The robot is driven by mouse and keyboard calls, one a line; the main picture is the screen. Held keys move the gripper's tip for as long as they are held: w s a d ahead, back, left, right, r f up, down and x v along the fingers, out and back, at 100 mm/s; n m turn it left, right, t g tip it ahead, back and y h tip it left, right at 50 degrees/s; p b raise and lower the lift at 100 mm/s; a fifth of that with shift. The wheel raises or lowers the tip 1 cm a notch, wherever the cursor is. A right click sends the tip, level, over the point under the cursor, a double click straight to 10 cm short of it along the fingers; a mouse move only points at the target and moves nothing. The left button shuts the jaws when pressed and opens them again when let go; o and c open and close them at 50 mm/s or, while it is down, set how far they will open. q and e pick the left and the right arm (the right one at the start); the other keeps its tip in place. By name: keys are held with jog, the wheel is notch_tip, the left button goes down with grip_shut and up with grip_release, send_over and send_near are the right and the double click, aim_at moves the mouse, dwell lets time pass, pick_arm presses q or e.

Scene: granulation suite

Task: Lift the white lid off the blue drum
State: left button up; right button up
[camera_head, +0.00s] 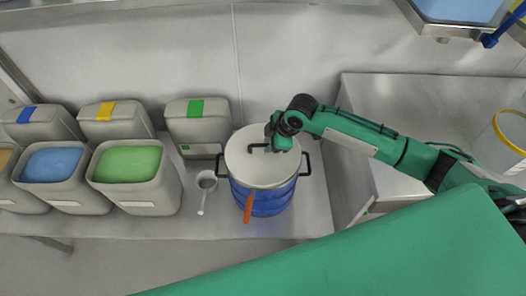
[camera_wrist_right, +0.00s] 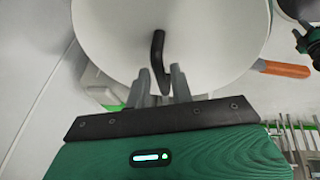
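The blue drum (camera_head: 262,200) stands upright on the bench, with dark handles at its sides. The round white lid (camera_head: 262,172) lies on top of it and also fills the upper part of the right wrist view (camera_wrist_right: 215,35). A dark bent handle (camera_head: 256,147) rises from the lid; in the right wrist view the handle (camera_wrist_right: 158,50) reaches down to between the fingertips. My right gripper (camera_wrist_right: 160,83) is open at the handle, its two grey fingers apart with a gap visible beside the handle. My left gripper is not in view.
An orange piece (camera_head: 249,207) hangs at the drum's front. A metal scoop (camera_head: 206,184) lies left of it. Grey bins with blue (camera_head: 50,163) and green (camera_head: 128,164) contents stand further left. A lidded grey bin (camera_head: 198,125) stands behind. A yellow-rimmed container (camera_head: 506,140) is at right.

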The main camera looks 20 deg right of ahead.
jog(key=shift+x, duration=1)
jog(key=shift+f, duration=0.1)
jog(key=c, duration=0.4)
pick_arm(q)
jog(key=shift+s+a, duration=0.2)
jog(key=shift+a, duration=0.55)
pick_arm(e)
grip_shut()
